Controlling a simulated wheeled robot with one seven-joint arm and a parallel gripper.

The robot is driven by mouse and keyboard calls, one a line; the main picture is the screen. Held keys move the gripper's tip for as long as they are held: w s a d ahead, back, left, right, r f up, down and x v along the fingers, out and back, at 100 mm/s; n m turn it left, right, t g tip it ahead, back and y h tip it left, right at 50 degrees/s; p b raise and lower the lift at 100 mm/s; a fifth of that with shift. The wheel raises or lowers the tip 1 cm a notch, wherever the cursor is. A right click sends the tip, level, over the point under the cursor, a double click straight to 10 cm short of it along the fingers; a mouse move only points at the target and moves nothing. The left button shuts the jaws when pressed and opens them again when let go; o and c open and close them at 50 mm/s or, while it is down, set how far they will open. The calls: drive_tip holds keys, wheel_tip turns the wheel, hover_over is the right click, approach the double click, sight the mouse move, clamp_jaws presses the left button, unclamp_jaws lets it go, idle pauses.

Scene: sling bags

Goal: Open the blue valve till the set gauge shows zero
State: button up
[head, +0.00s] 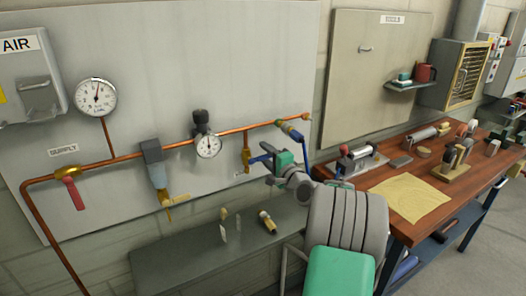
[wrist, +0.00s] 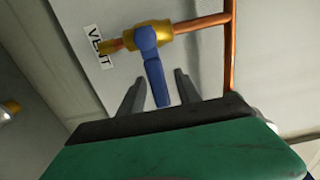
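The blue valve's lever (wrist: 157,82) hangs from a brass body on a copper pipe beside a VENT label (wrist: 98,46). My gripper (wrist: 160,76) is open, with one finger on each side of the lever and gaps visible. In the head view my gripper (head: 264,160) is at the brass vent branch (head: 246,159) and largely covers the lever. A small round gauge (head: 208,145) sits under a black knob on the pipe; it is probably the set gauge, and its reading is too small to tell.
A larger gauge (head: 96,97) and a red-handled supply valve (head: 73,190) are at the left. A filter unit (head: 156,172) hangs mid-pipe. A grey shelf (head: 185,255) with small parts lies below. A wooden workbench (head: 460,197) with tools stands at the right.

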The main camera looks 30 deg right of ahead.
drive_tip(key=shift+w, duration=0.7)
drive_tip(key=shift+c, duration=0.4)
clamp_jaws()
idle(0.5)
